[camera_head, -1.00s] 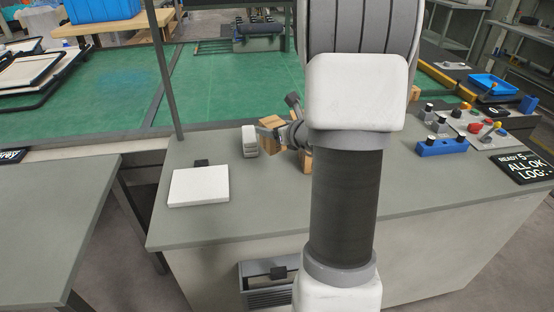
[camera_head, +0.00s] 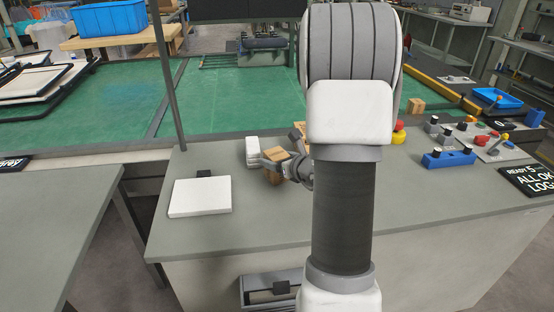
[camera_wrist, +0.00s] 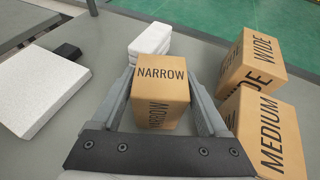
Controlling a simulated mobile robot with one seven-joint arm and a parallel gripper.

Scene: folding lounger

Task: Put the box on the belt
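A small brown cardboard box marked NARROW (camera_wrist: 161,85) is between the two fingers of my gripper (camera_wrist: 161,72) in the wrist view. The fingers lie close along its left and right sides; I cannot tell whether they press on it. In the head view, the box (camera_head: 274,156) and my gripper (camera_head: 295,168) are low over the grey counter, partly behind my arm. Whether the box rests on the counter is unclear. Boxes marked WIDE (camera_wrist: 254,65) and MEDIUM (camera_wrist: 265,130) stand to the right. The green belt (camera_head: 240,90) runs behind the counter.
White blocks (camera_wrist: 150,38) stand just beyond the box. A flat white slab (camera_head: 200,197) lies on the counter at left. A post (camera_head: 166,75) rises at the counter's back left. Controls (camera_head: 448,158) sit at right. The middle of the belt is clear.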

